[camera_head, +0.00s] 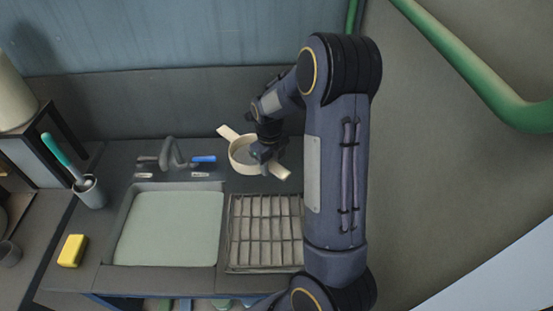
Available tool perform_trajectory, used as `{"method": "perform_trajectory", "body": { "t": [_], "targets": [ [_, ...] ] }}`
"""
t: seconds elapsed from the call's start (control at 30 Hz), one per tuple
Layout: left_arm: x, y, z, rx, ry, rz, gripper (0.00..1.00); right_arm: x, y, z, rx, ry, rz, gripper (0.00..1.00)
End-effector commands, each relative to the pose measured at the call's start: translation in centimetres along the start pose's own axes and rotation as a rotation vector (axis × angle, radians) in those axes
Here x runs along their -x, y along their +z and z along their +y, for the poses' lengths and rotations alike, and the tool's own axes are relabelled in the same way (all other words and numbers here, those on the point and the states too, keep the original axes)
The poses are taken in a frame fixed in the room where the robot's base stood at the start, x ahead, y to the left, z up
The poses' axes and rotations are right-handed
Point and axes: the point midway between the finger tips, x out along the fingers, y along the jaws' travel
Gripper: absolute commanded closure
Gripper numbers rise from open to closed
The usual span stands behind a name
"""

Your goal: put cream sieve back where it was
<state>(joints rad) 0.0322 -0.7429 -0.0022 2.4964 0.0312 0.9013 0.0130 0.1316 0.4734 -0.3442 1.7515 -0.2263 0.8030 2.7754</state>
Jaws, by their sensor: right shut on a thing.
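The cream sieve (239,164) is at the back right of the counter, behind the drying rack. It is a round pan-like piece with a flat tab sticking out to the upper left and another to the lower right. My right gripper (264,155) is over its right side and shut on it; the fingertips are partly hidden by the wrist. I cannot tell whether the sieve touches the counter. My left gripper is not in view.
The drying rack (265,232) lies right of the sink basin (168,228). A faucet (174,155) with a blue handle stands behind the basin. A yellow sponge (72,250) and a cup (90,193) with a green-handled brush (58,151) are at left. The wall rises close behind.

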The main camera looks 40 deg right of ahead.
Motion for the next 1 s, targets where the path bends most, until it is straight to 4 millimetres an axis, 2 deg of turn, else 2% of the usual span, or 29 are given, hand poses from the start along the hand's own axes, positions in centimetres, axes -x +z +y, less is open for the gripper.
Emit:
{"method": "perform_trajectory", "body": {
  "t": [0.03,0.2,0.3,0.4,0.67,0.77,0.9,1.0],
  "targets": [
    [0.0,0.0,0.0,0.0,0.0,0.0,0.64,-0.8,0.4,-1.5,-0.008,-0.001,0.002,1.0],
    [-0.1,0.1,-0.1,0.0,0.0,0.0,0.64,-2.7,2.1,-5.3,-0.005,0.0,0.001,1.0],
    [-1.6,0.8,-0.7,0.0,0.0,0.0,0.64,-5.3,2.7,-6.7,-0.003,0.001,0.0,1.0],
    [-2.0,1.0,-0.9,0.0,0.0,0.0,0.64,-6.5,3.2,-7.8,0.0,0.001,0.0,1.0],
    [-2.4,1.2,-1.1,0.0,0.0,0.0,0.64,-7.8,3.8,-9.0,0.001,0.0,-0.001,1.0],
    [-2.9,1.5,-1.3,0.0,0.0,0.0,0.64,-8.9,4.0,-9.7,0.0,0.0,-0.001,1.0],
    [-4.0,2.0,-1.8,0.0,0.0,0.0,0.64,-11.3,4.0,-9.5,0.002,0.001,0.001,1.0],
    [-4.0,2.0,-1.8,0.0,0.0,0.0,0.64,-11.5,4.0,-9.5,0.003,-0.001,-0.002,1.0]
  ]
}}
